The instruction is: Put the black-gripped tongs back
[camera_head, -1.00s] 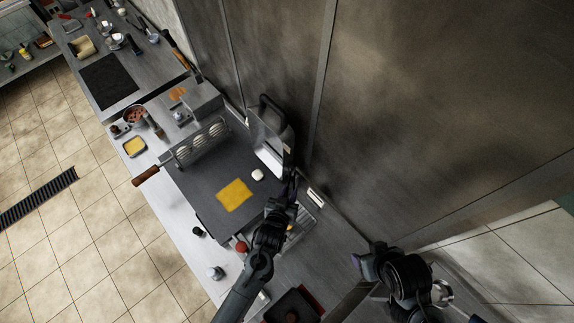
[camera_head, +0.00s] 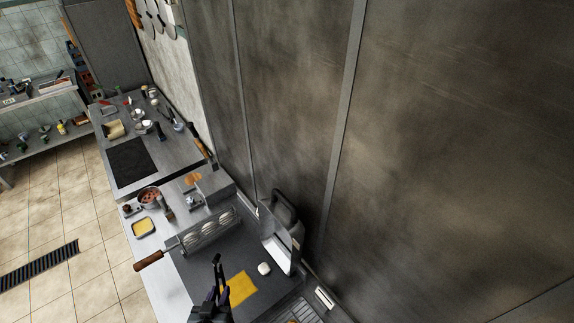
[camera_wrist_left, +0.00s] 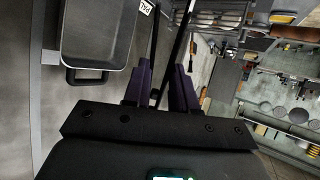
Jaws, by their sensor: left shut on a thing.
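My left gripper (camera_head: 214,298) is at the bottom of the head view, over the dark work surface near the yellow sheet. Dark tongs (camera_head: 218,264) stick up from its fingers. In the left wrist view the purple fingers (camera_wrist_left: 163,88) close around the tongs, whose two long thin dark arms (camera_wrist_left: 181,45) spread apart away from me. The grip part is mostly hidden between the fingers. My right gripper is not in view.
The dark surface carries a yellow sheet (camera_head: 243,287), a white lump (camera_head: 264,268) and a wooden-handled roller rack (camera_head: 208,233). A steel box-like lid (camera_head: 276,246) stands by the wall. A bowl (camera_head: 149,195) and a yellow-filled tray (camera_head: 143,227) are to the left.

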